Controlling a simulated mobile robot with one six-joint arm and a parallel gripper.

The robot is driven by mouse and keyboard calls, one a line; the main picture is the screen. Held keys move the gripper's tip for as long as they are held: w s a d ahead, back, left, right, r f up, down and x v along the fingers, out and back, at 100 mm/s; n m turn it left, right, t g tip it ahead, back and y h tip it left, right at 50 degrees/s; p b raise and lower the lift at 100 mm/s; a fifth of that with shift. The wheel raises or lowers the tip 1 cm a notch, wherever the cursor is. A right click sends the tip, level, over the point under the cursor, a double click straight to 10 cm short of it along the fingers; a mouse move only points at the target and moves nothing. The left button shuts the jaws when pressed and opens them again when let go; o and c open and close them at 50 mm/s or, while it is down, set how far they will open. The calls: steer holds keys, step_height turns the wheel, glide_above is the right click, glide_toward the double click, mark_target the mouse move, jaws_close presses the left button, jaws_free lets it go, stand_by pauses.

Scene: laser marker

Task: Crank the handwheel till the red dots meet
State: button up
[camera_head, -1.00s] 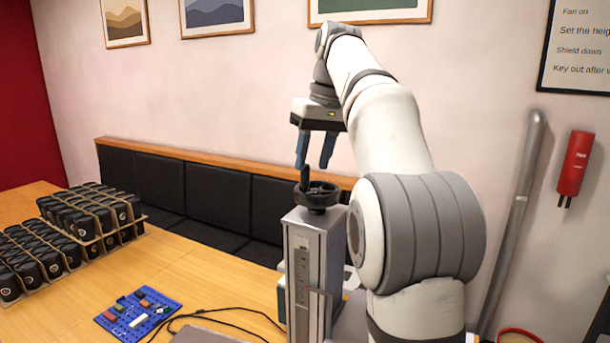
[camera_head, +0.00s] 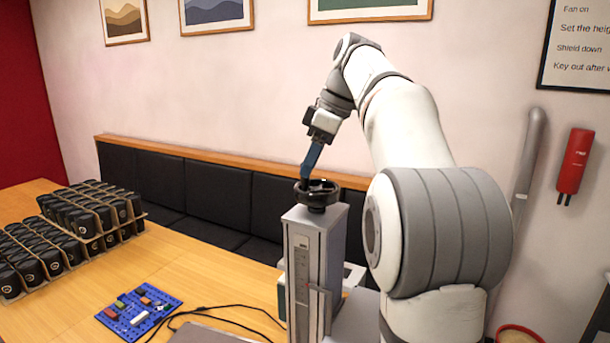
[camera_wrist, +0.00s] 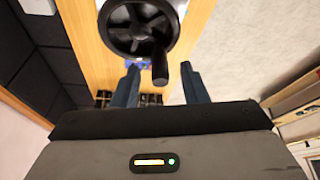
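The black handwheel (camera_head: 317,194) sits on top of the grey column (camera_head: 304,262). In the wrist view, the wheel (camera_wrist: 140,24) fills the top middle, and its crank handle (camera_wrist: 160,66) points toward my gripper. My gripper (camera_head: 307,172) is tilted over the wheel's left side, its blue fingers overlapping edge-on in the head view. In the wrist view, my gripper (camera_wrist: 161,80) is open, with the handle showing between the two fingertips and a gap on each side. A tiny red mark (camera_head: 310,286) shows on the column front; I cannot make out two separate dots.
Trays of black cups (camera_head: 72,235) stand on the wooden table (camera_head: 180,275) at left. A black padded bench (camera_head: 215,200) runs behind. A red device (camera_head: 575,162) hangs on the right wall.

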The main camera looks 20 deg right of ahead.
mark_target(305, 190)
steer(key=shift+x, duration=1.85)
steer(key=shift+c, duration=0.4)
jaws_close()
